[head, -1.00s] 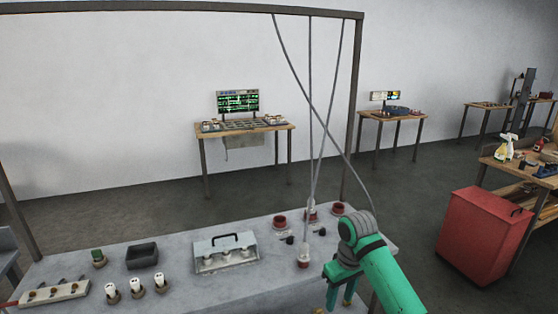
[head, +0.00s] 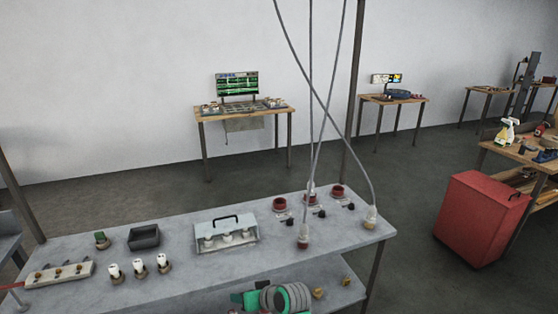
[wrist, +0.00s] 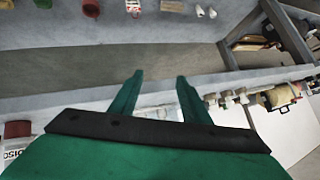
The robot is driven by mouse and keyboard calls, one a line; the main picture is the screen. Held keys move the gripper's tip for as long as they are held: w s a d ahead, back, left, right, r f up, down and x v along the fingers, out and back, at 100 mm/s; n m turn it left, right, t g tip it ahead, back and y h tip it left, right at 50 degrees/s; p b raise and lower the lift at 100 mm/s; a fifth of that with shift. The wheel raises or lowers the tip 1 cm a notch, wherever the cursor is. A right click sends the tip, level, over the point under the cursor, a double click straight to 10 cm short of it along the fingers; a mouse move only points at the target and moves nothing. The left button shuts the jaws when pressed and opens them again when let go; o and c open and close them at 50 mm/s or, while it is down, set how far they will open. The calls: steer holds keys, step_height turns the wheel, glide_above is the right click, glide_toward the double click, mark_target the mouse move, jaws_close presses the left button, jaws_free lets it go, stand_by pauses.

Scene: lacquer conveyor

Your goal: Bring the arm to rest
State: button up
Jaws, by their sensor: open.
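My gripper (wrist: 158,75) shows in the wrist view with its two green fingers apart and nothing between them. Behind the fingers, the wrist view shows a grey surface and, above it, a strip with small items. In the head view, green and grey parts of my arm (head: 285,298) show low at the bottom, below the edge of the worktable (head: 340,232). I cannot make out my fingers in the head view. No part of my arm is over the tabletop there.
The worktable holds a clear-fronted case (head: 226,247), a dark bin (head: 144,237), several white-topped parts and red cups (head: 280,204). Cables hang to it from above. A red cabinet (head: 482,220) stands at the right. Floor between the worktable and the back tables is clear.

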steer(key=s+a+f+m+t, duration=0.4)
steer(key=s+a+f, duration=0.15)
steer(key=s, duration=0.25)
steer(key=s+d+f+m+t+h, duration=0.1)
steer(key=s+f+m+h, duration=0.1)
steer(key=s, duration=0.5)
steer(key=s+d+f+m+t+h, duration=0.1)
steer(key=s+d+t, duration=0.1)
steer(key=s, duration=0.5)
steer(key=s+d+r+h, duration=0.15)
steer(key=s+d, duration=0.25)
steer(key=s, duration=0.4)
steer(key=s+d+h, duration=0.2)
steer(key=s+d, duration=0.2)
steer(key=s, duration=0.4)
steer(key=s+d+r+n+t, duration=0.1)
steer(key=s+d+r+n, duration=0.1)
steer(key=s+d+r, duration=0.3)
steer(key=s+r, duration=0.3)
steer(key=s, duration=0.2)
steer(key=shift+s+r+n+t, duration=0.2)
steer(key=shift+r+n+t, duration=0.05)
steer(key=shift+n+t, duration=0.15)
steer(key=shift+h, duration=0.25)
